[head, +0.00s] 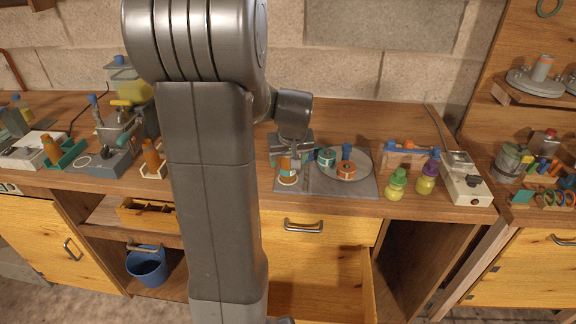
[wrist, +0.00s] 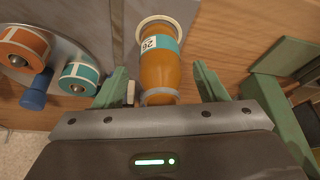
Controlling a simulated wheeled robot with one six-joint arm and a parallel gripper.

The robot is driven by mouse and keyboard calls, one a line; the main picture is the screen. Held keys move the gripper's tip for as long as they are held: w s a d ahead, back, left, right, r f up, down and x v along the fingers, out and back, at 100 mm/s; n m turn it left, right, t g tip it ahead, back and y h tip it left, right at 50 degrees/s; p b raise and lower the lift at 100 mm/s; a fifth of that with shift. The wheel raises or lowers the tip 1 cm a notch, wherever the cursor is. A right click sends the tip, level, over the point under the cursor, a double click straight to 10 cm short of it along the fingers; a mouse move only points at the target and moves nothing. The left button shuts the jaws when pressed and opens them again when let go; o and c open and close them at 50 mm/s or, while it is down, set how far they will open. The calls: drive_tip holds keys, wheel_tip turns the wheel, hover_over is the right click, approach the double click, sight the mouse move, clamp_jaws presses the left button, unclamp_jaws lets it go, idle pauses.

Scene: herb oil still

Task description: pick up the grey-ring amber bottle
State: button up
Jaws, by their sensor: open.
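The amber bottle (wrist: 160,68) has a grey ring (wrist: 159,96) at its near end and a white and teal label marked 26. In the wrist view it lies between the two green fingers of my gripper (wrist: 160,86). The fingers are apart, with a visible gap on each side of the bottle. A pale round rim shows at the bottle's far end. In the head view the bottle (head: 287,167) is small and partly hidden under my gripper (head: 291,153), on a grey mat.
Beside it, a grey disc (head: 358,157) carries a teal roll (wrist: 78,79), an orange roll (wrist: 22,46) and a blue peg (wrist: 37,92). A green frame (wrist: 284,57) stands close on the wrist view's right. Other amber bottles (head: 152,157) stand left. Two capped jars (head: 396,185) stand right.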

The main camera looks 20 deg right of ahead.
drive_tip(key=shift+w+f, duration=0.2)
drive_tip(key=shift+f, duration=0.2)
drive_tip(key=c, duration=1.2)
